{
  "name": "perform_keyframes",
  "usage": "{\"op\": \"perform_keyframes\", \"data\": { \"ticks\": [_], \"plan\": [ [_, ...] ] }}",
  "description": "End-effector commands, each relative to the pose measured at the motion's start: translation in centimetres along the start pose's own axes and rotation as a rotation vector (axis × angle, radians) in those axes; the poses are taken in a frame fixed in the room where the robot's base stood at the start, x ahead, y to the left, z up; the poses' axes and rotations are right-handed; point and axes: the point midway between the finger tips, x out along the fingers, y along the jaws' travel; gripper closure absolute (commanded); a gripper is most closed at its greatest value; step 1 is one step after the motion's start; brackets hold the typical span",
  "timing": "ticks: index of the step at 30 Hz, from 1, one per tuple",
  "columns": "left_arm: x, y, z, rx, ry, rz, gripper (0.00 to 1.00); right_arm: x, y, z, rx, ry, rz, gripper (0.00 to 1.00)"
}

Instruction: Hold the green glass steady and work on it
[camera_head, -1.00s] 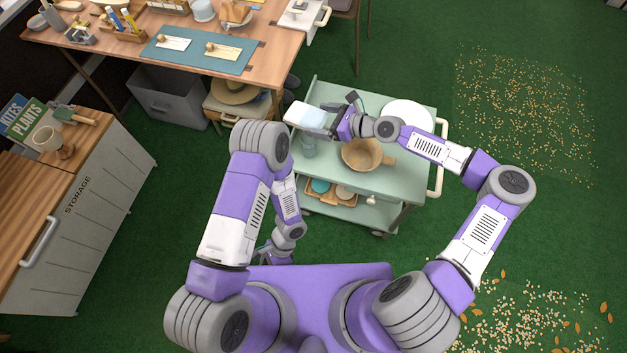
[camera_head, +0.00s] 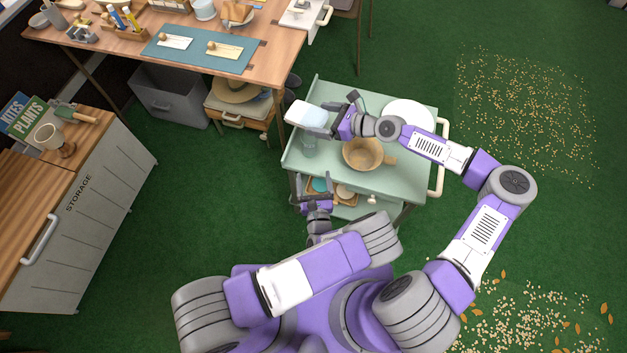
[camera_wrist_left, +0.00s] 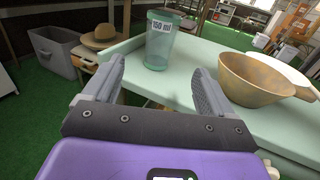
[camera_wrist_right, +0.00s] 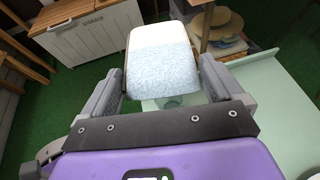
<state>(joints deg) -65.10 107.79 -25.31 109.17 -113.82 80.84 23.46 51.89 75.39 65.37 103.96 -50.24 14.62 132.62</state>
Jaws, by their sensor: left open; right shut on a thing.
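The green glass (camera_head: 309,147) stands upright at the left end of the cart's top. In the left wrist view the glass (camera_wrist_left: 160,52) is translucent and has a "150 ml" label. My left gripper (camera_head: 314,180) is open and empty at the cart's near edge, short of the glass, which appears beyond and between its fingers (camera_wrist_left: 157,75). My right gripper (camera_head: 332,122) is shut on a white and pale blue block (camera_head: 305,114), perhaps a sponge, held above the cart near the glass. In the right wrist view the block (camera_wrist_right: 162,60) partly hides the glass (camera_wrist_right: 172,102).
A wooden bowl with a handle (camera_head: 362,153) and a white plate (camera_head: 408,114) occupy the green cart (camera_head: 400,183). A lower shelf holds a tray with small items. A workbench (camera_head: 270,50) stands behind left, and a storage cabinet (camera_head: 90,210) stands left.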

Motion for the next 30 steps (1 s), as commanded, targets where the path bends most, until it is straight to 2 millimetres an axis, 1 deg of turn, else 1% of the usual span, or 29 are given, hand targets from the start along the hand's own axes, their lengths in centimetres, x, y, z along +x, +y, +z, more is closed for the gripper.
{"op": "perform_keyframes", "data": {
  "ticks": [5,12,18,21,24,30],
  "plan": [
    [1.9,-0.1,0.1,-0.001,-0.005,-0.006,0.15,0.0,0.0,0.0,0.0,0.0,0.0,0.36],
    [6.5,-0.1,0.1,-0.001,-0.004,-0.003,0.15,0.0,0.0,0.0,0.0,0.0,0.0,0.36],
    [9.8,-0.1,0.0,-0.001,-0.002,-0.002,0.15,0.0,0.0,0.0,0.0,0.0,0.0,0.36],
    [10.9,-0.1,0.0,-0.001,-0.002,-0.003,0.15,0.0,0.0,0.0,0.0,0.0,0.0,0.36],
    [11.5,-0.1,0.1,-0.001,-0.002,-0.004,0.15,0.0,0.0,0.0,0.0,0.0,0.0,0.36],
    [11.9,-0.1,0.1,0.001,-0.002,-0.004,0.15,0.0,0.0,0.0,0.0,0.0,0.0,0.36]
  ]
}}
